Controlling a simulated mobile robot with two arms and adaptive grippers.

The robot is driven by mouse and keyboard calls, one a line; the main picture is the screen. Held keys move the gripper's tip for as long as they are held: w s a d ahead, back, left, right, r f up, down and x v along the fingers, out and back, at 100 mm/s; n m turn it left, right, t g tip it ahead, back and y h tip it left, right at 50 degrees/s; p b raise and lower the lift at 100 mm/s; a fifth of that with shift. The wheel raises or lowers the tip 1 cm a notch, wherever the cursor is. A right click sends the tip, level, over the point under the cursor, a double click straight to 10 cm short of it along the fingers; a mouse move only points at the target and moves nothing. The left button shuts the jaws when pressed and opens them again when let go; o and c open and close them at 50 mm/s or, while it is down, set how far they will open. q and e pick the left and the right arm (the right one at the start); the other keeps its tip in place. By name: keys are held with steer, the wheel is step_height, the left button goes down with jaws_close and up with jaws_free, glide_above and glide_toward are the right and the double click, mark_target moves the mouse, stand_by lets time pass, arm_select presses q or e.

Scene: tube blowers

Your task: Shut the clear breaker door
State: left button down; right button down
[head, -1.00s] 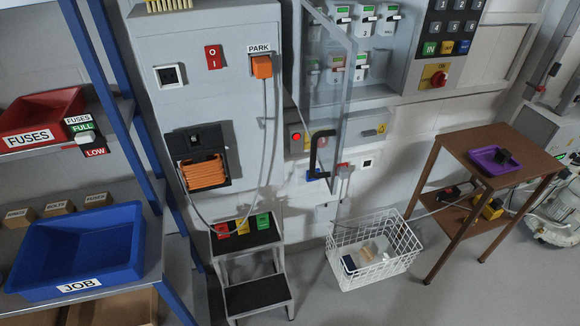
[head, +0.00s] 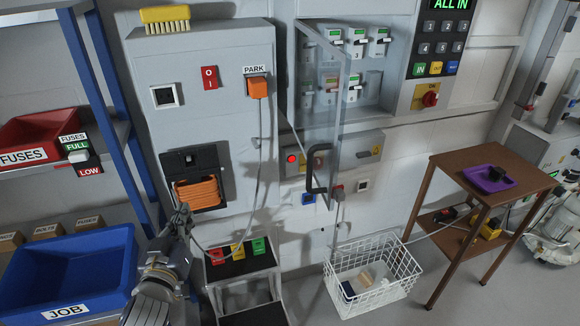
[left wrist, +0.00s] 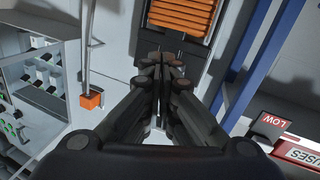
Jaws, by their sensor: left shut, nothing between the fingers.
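The clear breaker door (head: 322,110) stands swung open in the head view, jutting out from the breaker box (head: 372,98). Its black handle (head: 316,170) is on the door's free lower edge. Several breakers show inside the box, some seen through the door. My left gripper (head: 184,212) is at the lower left of the head view, below the orange cable coil and well left of the handle. In the left wrist view its fingers (left wrist: 160,92) are together and empty, and the breaker box (left wrist: 35,90) shows at the left. My right gripper is not in view.
A step stool (head: 240,262), a white wire basket (head: 372,272) and a brown table (head: 490,160) stand below. A blue bin (head: 70,265) is at left.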

arm_select(q)
steer(key=w+d+r+m+t+h, duration=0.1)
steer(key=d+r+m+h, duration=0.35)
steer(key=r+h, duration=0.35)
steer(key=w+d+r+m+t+h, duration=0.1)
steer(key=w+d+r+m+h, duration=0.15)
steer(key=r+m+h, duration=0.55)
steer(key=s+d+m+g+h, duration=0.25)
steer(key=s+m+g, duration=0.4)
steer(key=g, duration=1.25)
steer(key=d+p, duration=0.4)
steer(key=d, duration=1)
steer(key=shift+w+d+r+m+y, duration=0.15)
steer(key=shift+d+r+m+y, duration=0.1)
steer(key=shift+r+m+y, duration=0.1)
steer(key=shift+p, duration=0.35)
